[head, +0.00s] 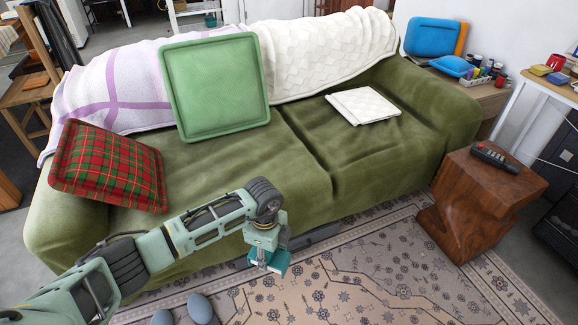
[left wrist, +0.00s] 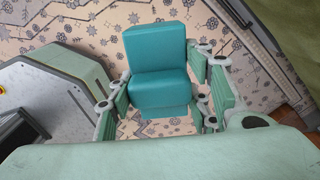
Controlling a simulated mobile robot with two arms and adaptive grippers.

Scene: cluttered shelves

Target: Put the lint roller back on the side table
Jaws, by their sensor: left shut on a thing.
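My left gripper (head: 268,262) is over the rug in front of the sofa. It is shut on a smooth teal thing that I take to be the lint roller (head: 278,263), partly hidden by the fingers. In the left wrist view the lint roller (left wrist: 157,60) shows as a blocky teal shape between the fingers of the left gripper (left wrist: 160,112), with rug behind it. The side table (head: 476,212), of carved brown wood, stands at the right beyond the sofa's end, well apart from the gripper. My right gripper is not in view.
A dark remote (head: 495,158) lies on the side table's top; the top's front part is bare. The green sofa (head: 320,150) carries cushions, throws and a white folded item (head: 362,106). Slippers (head: 199,308) lie on the patterned rug (head: 380,270), which is otherwise mostly clear.

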